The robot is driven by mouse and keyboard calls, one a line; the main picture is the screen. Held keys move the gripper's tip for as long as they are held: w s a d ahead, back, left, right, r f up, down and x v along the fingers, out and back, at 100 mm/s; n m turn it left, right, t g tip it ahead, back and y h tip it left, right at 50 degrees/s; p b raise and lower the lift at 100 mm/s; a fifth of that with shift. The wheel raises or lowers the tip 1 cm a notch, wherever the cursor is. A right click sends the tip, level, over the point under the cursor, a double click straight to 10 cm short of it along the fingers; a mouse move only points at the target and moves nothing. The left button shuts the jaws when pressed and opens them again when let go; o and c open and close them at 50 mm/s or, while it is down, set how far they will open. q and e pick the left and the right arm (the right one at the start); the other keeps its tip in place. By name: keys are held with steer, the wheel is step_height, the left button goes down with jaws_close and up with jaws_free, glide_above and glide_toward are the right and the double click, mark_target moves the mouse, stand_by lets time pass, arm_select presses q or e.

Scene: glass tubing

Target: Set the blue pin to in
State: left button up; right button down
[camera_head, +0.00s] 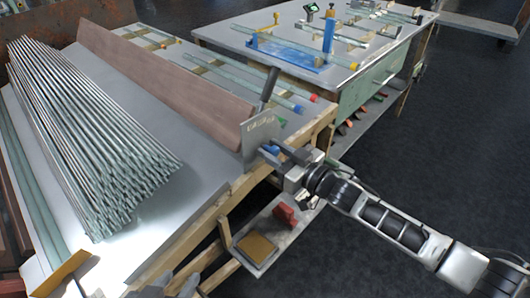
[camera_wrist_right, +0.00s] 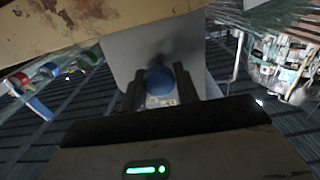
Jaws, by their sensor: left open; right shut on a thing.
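The blue pin (camera_wrist_right: 159,80) shows as a round blue knob between my right gripper's two dark fingers in the right wrist view. In the head view the blue pin (camera_head: 270,149) is small, at the face of an upright grey metal plate (camera_head: 259,131) on the table's front corner. My right gripper (camera_head: 277,152) reaches in from the right and is shut on the knob. How deep the pin sits in the plate is hidden. My left gripper (camera_head: 172,287) is only partly visible at the bottom edge and is open.
A long brown board (camera_head: 160,75) runs back from the plate. A large bundle of glass tubes (camera_head: 95,140) lies on the left. A low shelf (camera_head: 262,245) with a red block (camera_head: 285,216) is below the table edge. A second table (camera_head: 300,35) stands behind. The floor at right is clear.

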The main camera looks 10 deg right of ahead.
steer(key=shift+a+r, duration=0.15)
steer(key=c, duration=1.4)
jaws_free()
steer(key=shift+o, duration=1.4)
steer(key=shift+w, duration=0.2)
arm_select(q)
steer(key=shift+w+f, duration=0.1)
arm_select(e)
steer(key=shift+s, duration=0.1)
arm_select(q)
steer(key=shift+r, duration=0.2)
arm_select(e)
steer(key=v, duration=1.6)
arm_select(q)
steer(key=p, duration=0.2)
steer(key=r+p, duration=0.1)
steer(key=shift+a+p, duration=0.25)
steer(key=shift+p, duration=0.1)
arm_select(e)
steer(key=s+a+f+m+g+h, duration=0.1)
steer(key=s+a+f+m+h, duration=0.1)
steer(key=s, duration=0.4)
steer(key=s+a+f+m+g+h, duration=0.2)
steer(key=s+f+m+h, duration=0.1)
steer(key=s+f+h, duration=0.2)
steer(key=shift+s+a+m+h, duration=0.35)
steer(key=shift+s+h, duration=0.25)
steer(key=shift+s, duration=0.2)
